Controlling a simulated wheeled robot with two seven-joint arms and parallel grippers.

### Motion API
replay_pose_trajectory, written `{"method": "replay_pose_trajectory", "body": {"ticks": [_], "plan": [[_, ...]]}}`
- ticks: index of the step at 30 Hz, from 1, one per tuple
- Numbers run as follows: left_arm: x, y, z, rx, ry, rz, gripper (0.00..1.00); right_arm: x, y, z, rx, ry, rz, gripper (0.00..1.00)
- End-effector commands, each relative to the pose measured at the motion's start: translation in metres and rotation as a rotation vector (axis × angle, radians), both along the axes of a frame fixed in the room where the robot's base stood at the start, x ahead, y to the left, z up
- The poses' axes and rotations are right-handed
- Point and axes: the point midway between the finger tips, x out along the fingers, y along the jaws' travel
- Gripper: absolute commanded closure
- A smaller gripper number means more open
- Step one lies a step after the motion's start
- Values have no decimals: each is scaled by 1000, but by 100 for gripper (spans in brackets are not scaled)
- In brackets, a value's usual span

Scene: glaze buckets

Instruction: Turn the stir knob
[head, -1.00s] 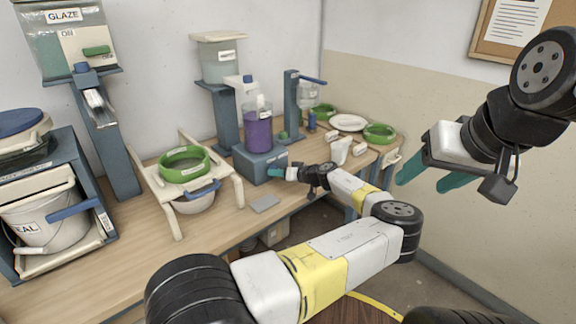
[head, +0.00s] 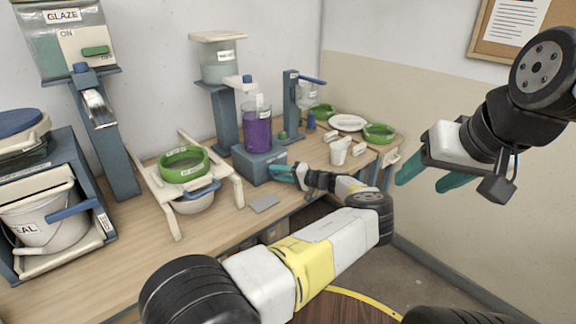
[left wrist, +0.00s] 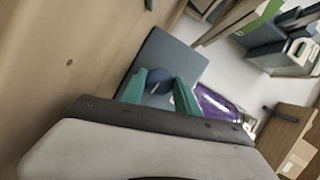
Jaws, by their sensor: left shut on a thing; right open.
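The stirrer's blue base (head: 252,166) stands on the bench with a jar of purple glaze (head: 257,132) on it. The stir knob (left wrist: 158,84), a dark blue round piece on the base's face, shows in the left wrist view. My left gripper (head: 282,173) is at the front of the base. In the left wrist view its teal fingers (left wrist: 163,92) stand on either side of the knob, shut on it. The knob is hidden by the gripper in the head view. My right gripper (head: 425,180) is open and empty, raised at the right.
A white stand with a green ring (head: 185,163) and a bowl (head: 194,203) stands left of the stirrer. A flat grey plate (head: 264,204) lies near the bench's front edge. A white pitcher (head: 339,152) and another green ring (head: 379,133) stand to the right.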

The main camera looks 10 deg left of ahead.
Motion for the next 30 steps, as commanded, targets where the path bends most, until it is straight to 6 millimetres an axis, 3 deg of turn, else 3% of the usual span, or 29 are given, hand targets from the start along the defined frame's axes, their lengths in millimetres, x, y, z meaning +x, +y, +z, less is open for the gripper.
{"method": "replay_pose_trajectory", "body": {"ticks": [23,24,26,30], "plan": [[1,-1,0,61,77,-5,100,0,0,0,0,0,0,41],[1,-1,0,61,77,-5,55,0,0,0,0,0,0,41],[1,-1,0,60,77,-4,43,0,0,0,0,0,0,41],[1,-1,0,61,77,-2,41,0,0,0,0,0,0,41]]}}
